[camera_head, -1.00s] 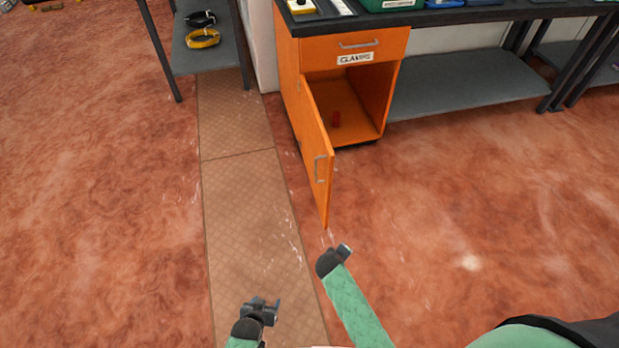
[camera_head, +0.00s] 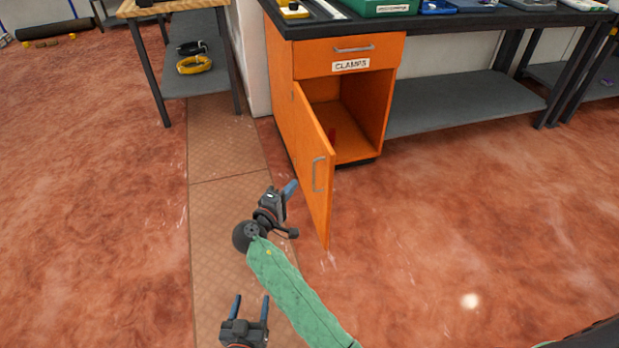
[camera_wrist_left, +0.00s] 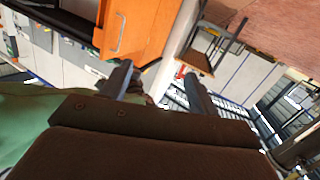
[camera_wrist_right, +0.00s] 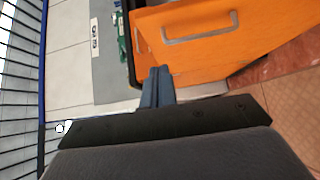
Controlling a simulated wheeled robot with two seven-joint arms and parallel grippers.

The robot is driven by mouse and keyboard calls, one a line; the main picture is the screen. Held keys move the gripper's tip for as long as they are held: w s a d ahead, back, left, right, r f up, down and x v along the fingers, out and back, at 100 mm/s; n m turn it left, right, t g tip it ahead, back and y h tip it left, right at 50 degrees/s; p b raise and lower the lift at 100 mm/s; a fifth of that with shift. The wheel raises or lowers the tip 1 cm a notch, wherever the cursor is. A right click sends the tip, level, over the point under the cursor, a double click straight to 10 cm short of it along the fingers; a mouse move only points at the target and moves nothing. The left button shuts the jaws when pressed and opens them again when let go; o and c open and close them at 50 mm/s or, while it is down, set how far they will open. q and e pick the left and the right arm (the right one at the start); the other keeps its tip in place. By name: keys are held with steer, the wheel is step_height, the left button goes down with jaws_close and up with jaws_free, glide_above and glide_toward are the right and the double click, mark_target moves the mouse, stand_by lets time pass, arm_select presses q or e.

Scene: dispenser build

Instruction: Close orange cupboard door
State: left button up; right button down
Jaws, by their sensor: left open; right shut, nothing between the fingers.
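The orange cupboard (camera_head: 345,95) stands under the workbench, with a drawer labelled CLAMPS above its open compartment. Its orange door (camera_head: 308,160) is hinged at the left and stands wide open towards me. The door's grey handle (camera_head: 318,174) is on the face towards my right gripper. My right gripper (camera_head: 291,187) is shut and empty, left of the door near its outer face; contact cannot be told. An orange panel with a handle (camera_wrist_right: 190,28) fills the upper right wrist view. My left gripper (camera_head: 250,302) is open and empty, lower down over the floor strip.
The bench's grey lower shelf (camera_head: 460,102) extends right. The floor right of the door is clear.

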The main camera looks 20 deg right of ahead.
glide_toward(327, 158)
steer(key=w+d, duration=0.2)
steer(key=w, duration=0.3)
arm_select(q)
steer(key=shift+t+h, duration=0.3)
steer(key=shift+t, duration=0.4)
steer(key=shift+w+r, duration=0.25)
steer(key=shift+r, duration=0.75)
steer(key=shift+w+r, duration=0.2)
steer(key=shift+r, duration=0.75)
arm_select(e)
steer(key=shift+s+d+f, duration=0.1)
steer(key=shift+d+f, duration=0.1)
steer(key=shift+d, duration=0.85)
steer(key=shift+d, duration=0.15)
